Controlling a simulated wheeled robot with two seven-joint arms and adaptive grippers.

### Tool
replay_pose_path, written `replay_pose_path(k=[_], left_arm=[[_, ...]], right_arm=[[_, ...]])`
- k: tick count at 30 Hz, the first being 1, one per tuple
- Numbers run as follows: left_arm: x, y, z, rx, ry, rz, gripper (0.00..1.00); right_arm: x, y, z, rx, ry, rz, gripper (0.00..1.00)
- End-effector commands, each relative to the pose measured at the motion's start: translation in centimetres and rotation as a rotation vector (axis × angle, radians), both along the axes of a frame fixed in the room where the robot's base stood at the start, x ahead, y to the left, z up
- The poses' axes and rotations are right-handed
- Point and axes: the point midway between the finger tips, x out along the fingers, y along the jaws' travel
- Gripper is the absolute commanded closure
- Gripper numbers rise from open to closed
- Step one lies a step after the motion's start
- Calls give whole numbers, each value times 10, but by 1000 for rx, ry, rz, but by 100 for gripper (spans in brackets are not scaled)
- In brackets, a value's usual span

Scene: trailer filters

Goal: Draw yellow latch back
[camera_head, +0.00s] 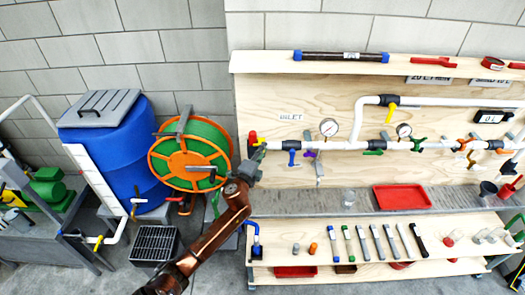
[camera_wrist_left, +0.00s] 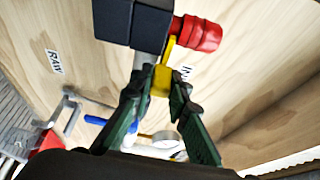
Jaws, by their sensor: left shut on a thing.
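The yellow latch (camera_wrist_left: 163,76) shows in the left wrist view, at the end of a dark block-shaped fitting (camera_wrist_left: 133,24) and beside a red ribbed cap (camera_wrist_left: 200,34). My left gripper (camera_wrist_left: 159,88) has its green fingers on both sides of the latch, shut on it. In the head view my left gripper (camera_head: 258,156) is at the left end of the white pipe, just below the red cap (camera_head: 253,137). The latch is mostly hidden there by the gripper. My right gripper is in neither view.
The pipe carries pressure gauges (camera_head: 329,127) and a blue-handled valve (camera_head: 292,156) to the right. An orange and green hose reel (camera_head: 170,163) stands close on the left, beside a blue barrel (camera_head: 130,150). A red tray (camera_head: 402,197) lies on the grey shelf below.

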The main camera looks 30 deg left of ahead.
Motion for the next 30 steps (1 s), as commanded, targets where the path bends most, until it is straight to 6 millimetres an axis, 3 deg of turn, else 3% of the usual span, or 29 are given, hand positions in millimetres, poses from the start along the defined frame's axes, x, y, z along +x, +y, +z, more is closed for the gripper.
replay_pose_path(k=[7, 14, 15, 21, 30], left_arm=[[13, -21, -1, -3, 1, -1, 100], [14, -24, -1, -1, 1, -6, 100], [14, -24, -1, -1, 1, -6, 82], [13, -22, -1, -1, 1, -2, 69], [11, -20, 0, 0, 1, 0, 67]], right_arm=[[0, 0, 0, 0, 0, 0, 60], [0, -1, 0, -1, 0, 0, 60], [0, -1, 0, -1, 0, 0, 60], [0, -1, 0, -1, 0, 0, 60], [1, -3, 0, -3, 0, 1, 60]])
